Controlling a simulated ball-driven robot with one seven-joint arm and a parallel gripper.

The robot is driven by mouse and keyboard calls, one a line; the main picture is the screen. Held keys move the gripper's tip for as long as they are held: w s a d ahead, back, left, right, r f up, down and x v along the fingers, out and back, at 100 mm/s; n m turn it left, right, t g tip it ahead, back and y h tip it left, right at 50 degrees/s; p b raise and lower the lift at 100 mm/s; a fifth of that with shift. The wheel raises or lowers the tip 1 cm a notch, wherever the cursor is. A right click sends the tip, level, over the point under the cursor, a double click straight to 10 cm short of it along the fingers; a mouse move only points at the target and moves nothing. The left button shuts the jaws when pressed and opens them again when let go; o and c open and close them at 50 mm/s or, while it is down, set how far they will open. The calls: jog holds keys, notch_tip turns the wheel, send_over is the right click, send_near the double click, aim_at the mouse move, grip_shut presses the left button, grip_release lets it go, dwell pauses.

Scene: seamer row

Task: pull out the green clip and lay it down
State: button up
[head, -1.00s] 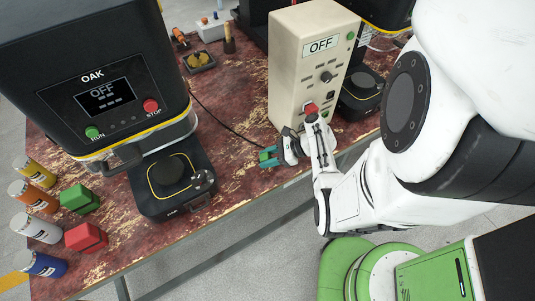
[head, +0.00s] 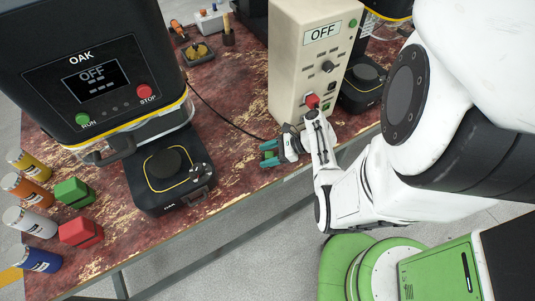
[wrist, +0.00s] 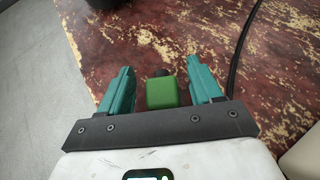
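A small bright green block with a dark tip, which looks like the green clip (wrist: 161,93), shows in the wrist view between my two teal fingers. A narrow gap shows on each side of it, so my gripper (wrist: 161,88) is open around it and does not touch its sides. Whether it rests on the bench or is fixed to something is hidden. In the head view my gripper (head: 268,154) is low over the bench's front edge, left of the beige control box; the clip is too small to make out clearly there.
The beige box (head: 290,80) reading OFF, with a red button, stands right beside my gripper. A black cable (head: 222,115) crosses the worn red bench (head: 225,170). The OAK machine (head: 95,75), several cans, a green block (head: 75,192) and a red block (head: 81,232) are left.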

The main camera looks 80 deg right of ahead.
jog(key=shift+o, duration=0.2)
jog(key=shift+s, duration=0.1)
jog(key=v, duration=1)
jog(key=shift+s+r, duration=0.2)
jog(key=shift+s, duration=0.05)
jog(key=shift+w, duration=0.1)
jog(key=w+a+n+g, duration=0.1)
jog(key=w+a+n, duration=0.1)
jog(key=w+a+f+n+g+y, duration=0.1)
jog(key=w+a+n, duration=0.1)
jog(key=w+a+n+g+y, duration=0.1)
jog(key=a+n, duration=0.1)
jog(key=shift+w+a+f+b, duration=0.2)
jog(key=shift+w+f+b, duration=0.15)
jog(key=shift+w, duration=0.05)
jog(key=w+a+r+n+g+h, duration=0.15)
jog(key=w+a+n+g, duration=0.25)
jog(key=a+n+g, duration=0.8)
jog(key=a+r+n+t+h, duration=0.1)
jog(key=a+r+n+t, duration=0.1)
jog(key=n, duration=0.5)
jog(key=a+r+n+t+h+b, duration=0.1)
jog(key=a+r+n+t+h, duration=0.1)
jog(key=a+r+n, duration=0.2)
jog(key=shift+s+a+r+n, duration=0.35)
jog(key=shift+a+n, duration=1.15)
jog(key=shift+n, duration=0.5)
